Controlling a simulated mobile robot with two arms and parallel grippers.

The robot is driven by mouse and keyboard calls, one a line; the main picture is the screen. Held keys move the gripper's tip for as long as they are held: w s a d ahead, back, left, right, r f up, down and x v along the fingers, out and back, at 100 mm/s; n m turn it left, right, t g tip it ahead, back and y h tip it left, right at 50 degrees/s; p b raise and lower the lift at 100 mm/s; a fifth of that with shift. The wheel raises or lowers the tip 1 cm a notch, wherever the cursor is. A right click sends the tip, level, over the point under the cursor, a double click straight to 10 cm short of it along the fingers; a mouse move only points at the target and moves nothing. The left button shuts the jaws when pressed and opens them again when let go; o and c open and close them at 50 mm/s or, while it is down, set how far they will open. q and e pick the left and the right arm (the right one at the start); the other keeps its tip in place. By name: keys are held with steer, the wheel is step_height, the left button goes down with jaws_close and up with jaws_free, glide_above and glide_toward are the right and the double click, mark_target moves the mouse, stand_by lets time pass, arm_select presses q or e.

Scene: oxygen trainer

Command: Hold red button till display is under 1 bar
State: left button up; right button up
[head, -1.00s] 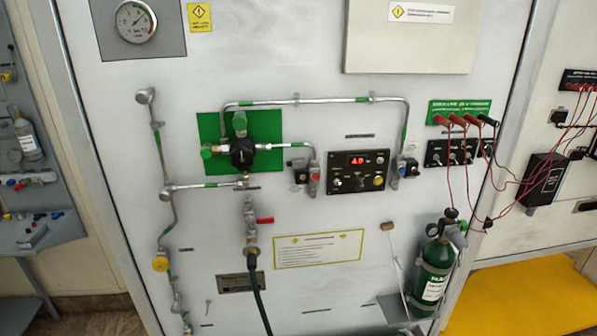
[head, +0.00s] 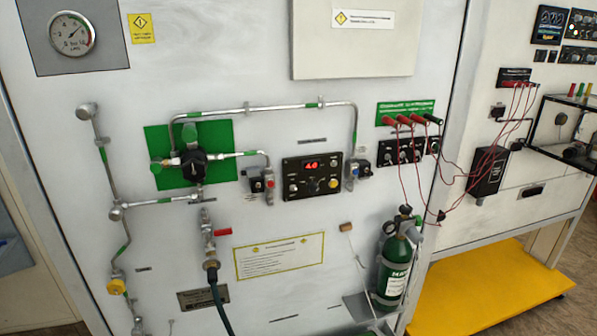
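The display (head: 312,164) is a small window with lit red digits on a black control panel (head: 300,189). The digits look like 4.0 but are too small to be sure. A small red button (head: 270,184) shows on the valve block left of the panel. A similar valve block (head: 360,172) with a blue spot sits right of the panel. A round pressure gauge (head: 71,34) is at the upper left. Neither of my grippers is in view, and nothing touches the panel or the red button.
A green gas cylinder (head: 392,272) stands at the lower right on a shelf. Red cables (head: 450,175) hang from sockets across to a neighbouring panel. A red-handled valve (head: 208,235) with a hose sits below the pipes. A yellow platform (head: 485,290) lies at right.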

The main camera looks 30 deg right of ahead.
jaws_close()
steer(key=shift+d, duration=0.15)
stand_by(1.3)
